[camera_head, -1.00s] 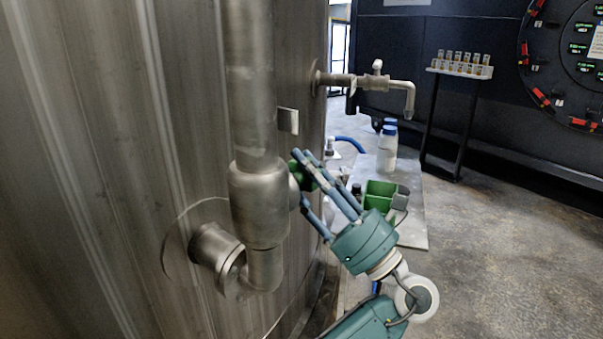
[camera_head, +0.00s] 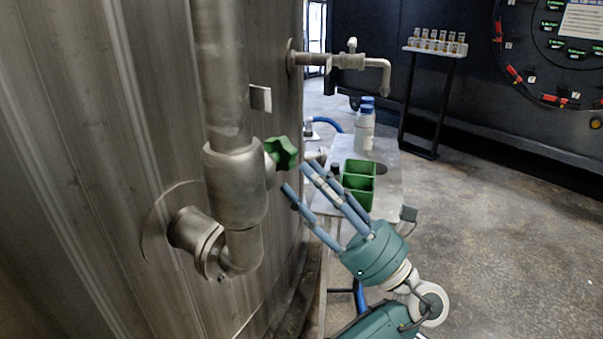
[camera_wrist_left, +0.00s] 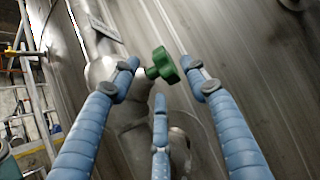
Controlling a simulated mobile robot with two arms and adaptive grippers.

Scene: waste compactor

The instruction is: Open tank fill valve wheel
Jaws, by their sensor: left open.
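The green valve wheel (camera_head: 281,153) sticks out on a short stem from the right side of the thick metal valve body (camera_head: 235,185) on the tank's vertical pipe. In the left wrist view the green wheel (camera_wrist_left: 163,65) shows ahead, in the space between the blue fingertips. My left gripper (camera_head: 298,180) is open and empty, just below and right of the wheel, its fingers pointing up and left. In the left wrist view my left gripper (camera_wrist_left: 168,85) has its fingers spread apart. They appear clear of the wheel. My right gripper is not in view.
The big metal tank (camera_head: 90,170) fills the left side. Behind my gripper a small table (camera_head: 388,185) holds green bins (camera_head: 358,180) and white bottles (camera_head: 365,125). A tap (camera_head: 350,60) juts from the tank above. A vial rack (camera_head: 436,45) stands farther back. The floor at right is clear.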

